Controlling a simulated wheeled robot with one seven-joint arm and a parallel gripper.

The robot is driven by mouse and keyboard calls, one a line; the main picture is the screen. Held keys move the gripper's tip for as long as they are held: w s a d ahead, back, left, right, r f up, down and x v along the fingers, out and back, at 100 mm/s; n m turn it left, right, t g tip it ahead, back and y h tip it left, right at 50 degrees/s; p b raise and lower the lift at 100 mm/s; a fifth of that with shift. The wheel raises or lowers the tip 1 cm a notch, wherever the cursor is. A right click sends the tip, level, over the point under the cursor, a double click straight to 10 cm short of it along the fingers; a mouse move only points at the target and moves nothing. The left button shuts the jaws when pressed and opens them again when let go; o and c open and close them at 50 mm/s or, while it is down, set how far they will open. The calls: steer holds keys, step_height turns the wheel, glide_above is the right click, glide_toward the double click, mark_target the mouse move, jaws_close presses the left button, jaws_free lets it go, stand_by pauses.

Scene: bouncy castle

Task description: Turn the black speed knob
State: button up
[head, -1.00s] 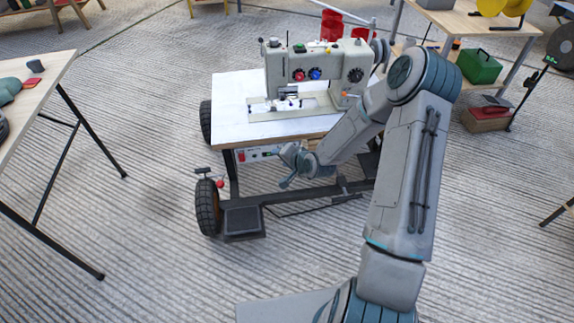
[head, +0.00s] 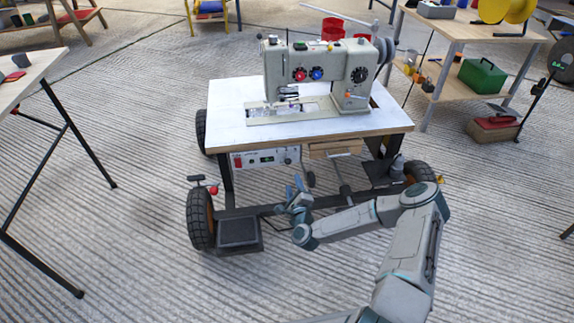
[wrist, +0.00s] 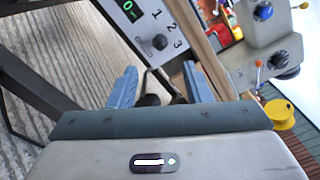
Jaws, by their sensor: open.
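A sewing machine (head: 325,75) stands on a white-topped wheeled table (head: 225,110). Under its front edge hangs a pale control box (head: 265,158) with a red switch and a green display. A small black knob (head: 288,160) is at the box's right end. In the wrist view this black knob (wrist: 159,41) sits beside the numbers 1, 2, 3 and the green display, beyond the fingertips. My gripper (head: 296,187) is below and in front of the box, its blue fingers pointing up. In the wrist view the gripper (wrist: 160,84) is open, with no knob between its fingers.
A dark bent lever (wrist: 150,82) shows between the fingers in the wrist view. A wooden drawer (head: 335,149) is right of the box. The table's lower frame bar (head: 262,211) and left wheel (head: 200,218) are close to my arm. Ribbed floor in front is open.

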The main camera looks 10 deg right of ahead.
mark_target(287, 161)
steer(key=shift+w+b, duration=2.05)
steer(key=shift+w, duration=4.45)
jaws_close()
